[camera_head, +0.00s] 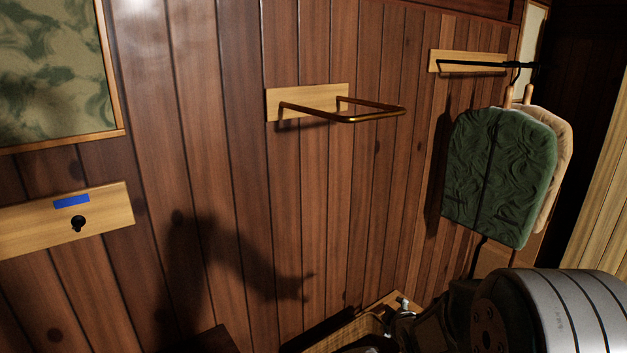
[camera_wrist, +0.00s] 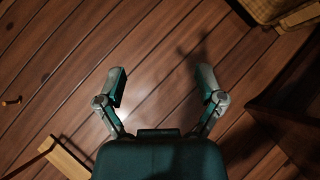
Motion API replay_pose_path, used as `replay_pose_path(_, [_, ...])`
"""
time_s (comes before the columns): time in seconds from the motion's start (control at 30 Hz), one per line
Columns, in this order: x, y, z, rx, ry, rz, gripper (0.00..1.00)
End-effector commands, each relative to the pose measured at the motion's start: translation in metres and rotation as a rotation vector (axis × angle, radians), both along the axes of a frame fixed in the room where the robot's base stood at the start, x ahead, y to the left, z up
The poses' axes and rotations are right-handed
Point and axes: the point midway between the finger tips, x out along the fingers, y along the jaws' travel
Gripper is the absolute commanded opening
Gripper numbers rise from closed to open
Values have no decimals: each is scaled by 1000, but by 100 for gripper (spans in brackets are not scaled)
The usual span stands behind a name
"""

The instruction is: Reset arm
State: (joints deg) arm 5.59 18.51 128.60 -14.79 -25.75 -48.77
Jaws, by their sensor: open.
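My gripper (camera_wrist: 161,90) shows in the wrist view with its two fingers spread wide apart and nothing between them. Wood planks fill the view beyond the fingers. In the head view, part of my arm (camera_head: 560,312) fills the lower right corner. My gripper cannot be made out clearly in that view.
A brass rail (camera_head: 370,115) juts from a wooden plate on the paneled wall. Green and tan garments (camera_head: 500,170) hang from a black rod at right. A board with a black knob (camera_head: 78,223) is at left. A wooden surface with small items (camera_head: 403,303) lies low.

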Motion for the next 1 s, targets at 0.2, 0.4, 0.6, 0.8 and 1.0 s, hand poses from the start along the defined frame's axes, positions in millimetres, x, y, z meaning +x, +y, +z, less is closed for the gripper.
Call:
replay_pose_path(0.2, [-46, 1, 57, 140, 97, -164, 88])
replay_pose_path(0.4, [-101, 4, 96, 279, 191, -323, 88])
replay_pose_path(0.6, [-165, 11, 124, 426, 283, -480, 88])
replay_pose_path(0.8, [-236, 21, 141, 568, 379, -632, 88])
replay_pose_path(1.0, [-292, 29, 146, 670, 462, -748, 88])
